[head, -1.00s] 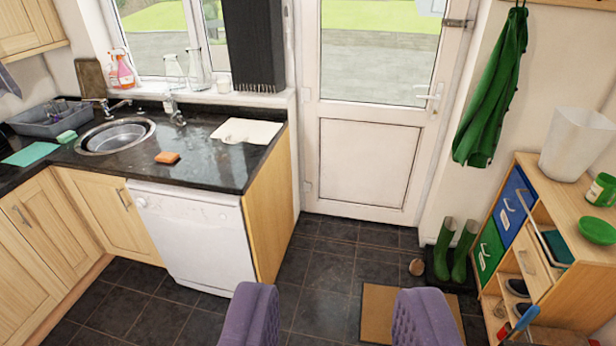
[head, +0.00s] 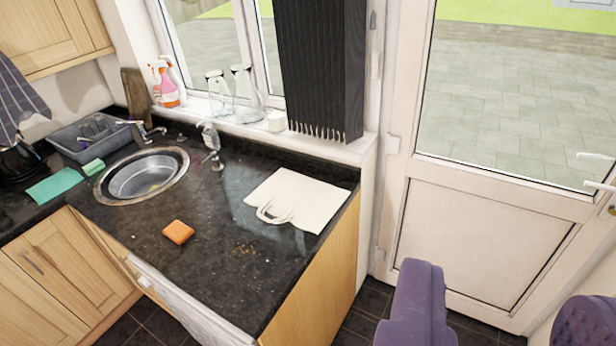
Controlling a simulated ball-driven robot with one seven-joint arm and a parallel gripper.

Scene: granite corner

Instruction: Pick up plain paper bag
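The plain paper bag (head: 302,195) lies flat on the dark countertop, near its right end below the window. It is cream-coloured, and its pale looped handles face the front left. My gripper (head: 500,295) shows as two purple fingers at the bottom right of the head view. They are wide apart with nothing visible between them. The gripper appears to the right of the bag and apart from it, in front of the white door. The lower parts of the fingers are cut off by the frame edge.
An orange sponge (head: 178,232) lies left of the bag on the countertop (head: 225,290). The white door (head: 480,235) is at right.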

